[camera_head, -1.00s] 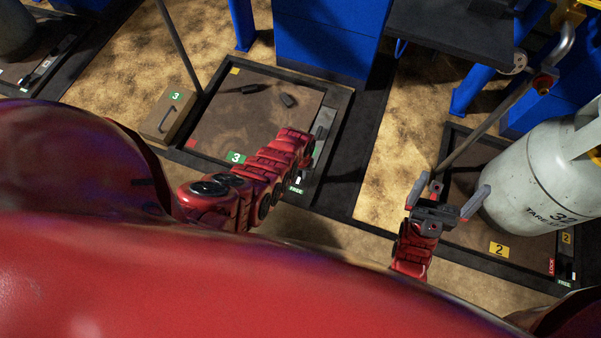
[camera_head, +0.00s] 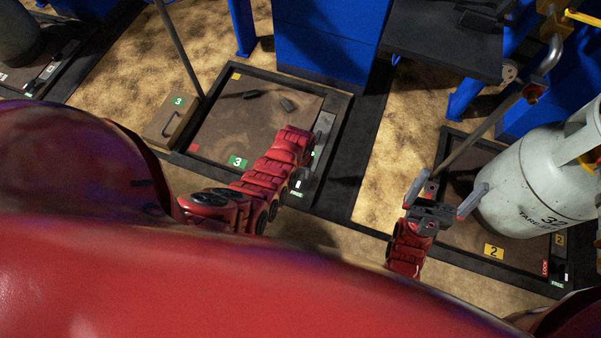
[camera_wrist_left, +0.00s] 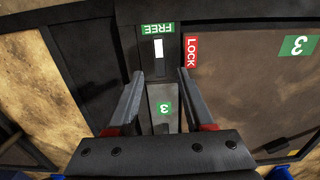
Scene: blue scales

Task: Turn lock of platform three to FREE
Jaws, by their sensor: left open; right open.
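Platform three (camera_head: 215,125) is a brown plate in a dark frame, with a green 3 label (camera_head: 237,161) at its near edge. Its lock strip runs along the right side. In the left wrist view, a green FREE label (camera_wrist_left: 158,29), a red LOCK label (camera_wrist_left: 192,51), a white mark (camera_wrist_left: 158,48) below FREE and a grey plate with a green 3 (camera_wrist_left: 164,123) show. My left gripper (camera_wrist_left: 160,76) is open over this strip, its fingers on either side, with nothing visibly held. In the head view its fingertips are hidden behind my wrist. My right gripper (camera_head: 447,196) is open and empty near platform two.
A box with a handle and a 3 label (camera_head: 171,120) sits left of platform three. A blue cabinet (camera_head: 325,40) stands behind it. Sandy floor (camera_head: 385,150) lies between the platforms.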

